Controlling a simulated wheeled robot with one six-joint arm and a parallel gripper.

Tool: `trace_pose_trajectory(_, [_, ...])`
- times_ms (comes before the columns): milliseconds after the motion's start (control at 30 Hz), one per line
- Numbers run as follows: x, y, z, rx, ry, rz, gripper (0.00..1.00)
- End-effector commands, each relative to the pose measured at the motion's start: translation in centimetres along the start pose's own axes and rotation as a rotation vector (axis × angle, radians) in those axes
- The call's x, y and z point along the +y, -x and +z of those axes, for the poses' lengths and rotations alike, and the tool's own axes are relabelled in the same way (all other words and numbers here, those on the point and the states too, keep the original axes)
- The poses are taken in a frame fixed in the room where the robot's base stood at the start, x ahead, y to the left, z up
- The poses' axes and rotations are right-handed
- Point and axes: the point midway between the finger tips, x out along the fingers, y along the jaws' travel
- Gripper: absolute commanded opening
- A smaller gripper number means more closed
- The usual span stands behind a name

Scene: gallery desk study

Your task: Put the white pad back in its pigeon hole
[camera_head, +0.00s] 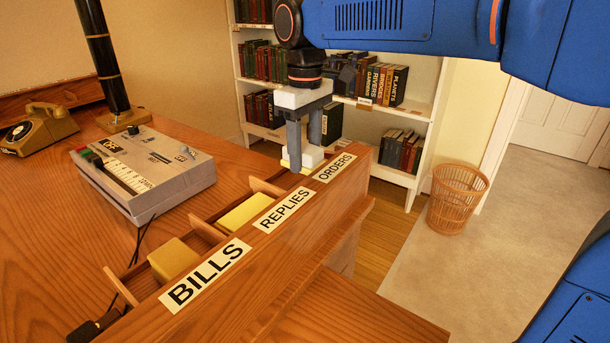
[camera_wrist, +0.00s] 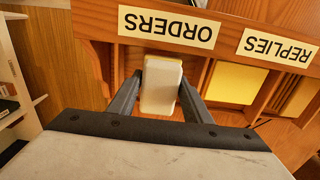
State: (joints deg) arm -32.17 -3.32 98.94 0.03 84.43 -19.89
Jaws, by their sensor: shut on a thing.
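My gripper (camera_head: 305,155) is shut on the white pad (camera_head: 311,157), which sits between its two fingers. In the wrist view the pad (camera_wrist: 160,86) hangs end-on, close beside the ORDERS label (camera_wrist: 168,27). The wooden pigeon-hole rack (camera_head: 330,206) stands along the desk edge, with openings labelled BILLS (camera_head: 205,275), REPLIES (camera_head: 283,210) and ORDERS (camera_head: 335,167). The pad is over the ORDERS end. I cannot tell whether its lower end is inside the opening.
A yellow pad (camera_head: 174,258) is in the BILLS hole and another (camera_head: 242,212) is in the REPLIES hole. A grey recorder (camera_head: 150,168), a lamp post (camera_head: 104,60) and a telephone (camera_head: 38,128) stand on the desk. A bookcase (camera_head: 392,172) and wicker basket (camera_head: 457,198) are beyond.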

Motion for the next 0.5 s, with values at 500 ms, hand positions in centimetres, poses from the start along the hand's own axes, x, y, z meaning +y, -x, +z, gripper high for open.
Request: trace_pose_trajectory(500, [0.0, -4.9, 0.0, -0.001, 0.000, -0.001, 0.24])
